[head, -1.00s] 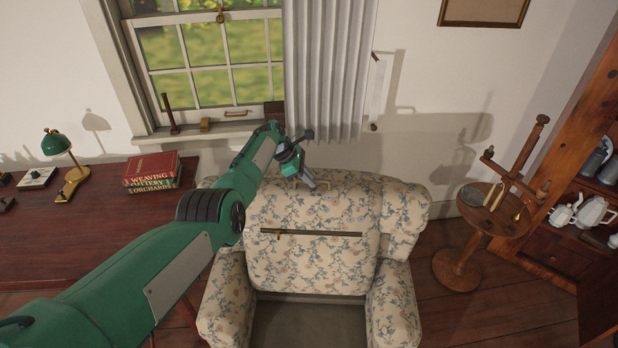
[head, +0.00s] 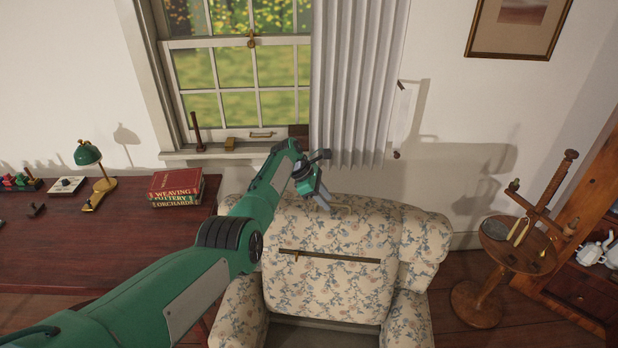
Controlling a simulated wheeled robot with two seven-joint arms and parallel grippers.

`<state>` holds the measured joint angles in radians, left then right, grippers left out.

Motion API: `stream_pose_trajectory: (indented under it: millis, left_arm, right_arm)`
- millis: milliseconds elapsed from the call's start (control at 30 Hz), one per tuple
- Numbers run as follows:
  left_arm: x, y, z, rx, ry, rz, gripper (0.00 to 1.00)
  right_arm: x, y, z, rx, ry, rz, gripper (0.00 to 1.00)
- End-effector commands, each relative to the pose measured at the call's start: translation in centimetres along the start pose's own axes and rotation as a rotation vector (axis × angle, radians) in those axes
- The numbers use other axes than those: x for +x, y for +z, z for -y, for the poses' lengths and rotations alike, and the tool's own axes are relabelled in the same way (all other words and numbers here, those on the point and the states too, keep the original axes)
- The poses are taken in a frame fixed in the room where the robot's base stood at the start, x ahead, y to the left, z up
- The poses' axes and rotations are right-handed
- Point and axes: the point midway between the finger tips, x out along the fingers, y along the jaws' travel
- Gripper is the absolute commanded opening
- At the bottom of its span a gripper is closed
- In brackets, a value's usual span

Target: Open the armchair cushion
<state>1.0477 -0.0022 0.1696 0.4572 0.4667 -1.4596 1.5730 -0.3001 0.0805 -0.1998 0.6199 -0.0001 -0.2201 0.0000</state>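The armchair (head: 419,245) has blue-and-cream floral fabric and stands in the middle of the head view. Its cushion (head: 325,287) stands upright against the backrest, with a dark bar or zip strip (head: 330,257) across it. The seat below shows as a bare dark base (head: 325,335). A pale loop handle (head: 342,211) is at the cushion's top edge. My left gripper (head: 323,203) is at that top edge, beside the handle. Its fingers point down and are too small to tell whether they are shut on it. My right gripper is out of view.
A dark red desk (head: 90,245) with books (head: 176,188) and a green lamp (head: 95,175) is at the left. A round wooden stand (head: 510,250) is right of the armchair. A curtain (head: 355,80) hangs behind. Wooden floor shows between armchair and stand.

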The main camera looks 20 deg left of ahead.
Motion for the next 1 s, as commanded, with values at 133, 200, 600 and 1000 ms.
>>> stream_pose_trajectory:
  millis: [133, 200, 600, 1000]
  left_arm:
    - [-2.8, -0.1, -0.1, 0.0, 0.005, 0.0, 0.32]
    - [-4.2, -0.1, -0.1, 0.001, 0.005, 0.0, 0.32]
    - [-10.2, -0.1, -0.1, -0.001, 0.001, 0.0, 0.32]
    - [-10.5, -0.2, 0.0, 0.001, -0.001, -0.002, 0.32]
  right_arm:
    - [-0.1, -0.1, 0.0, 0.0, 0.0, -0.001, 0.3]
    - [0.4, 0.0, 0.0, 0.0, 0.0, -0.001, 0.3]
    - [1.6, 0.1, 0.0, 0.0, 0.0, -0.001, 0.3]
    - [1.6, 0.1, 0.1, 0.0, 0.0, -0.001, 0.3]
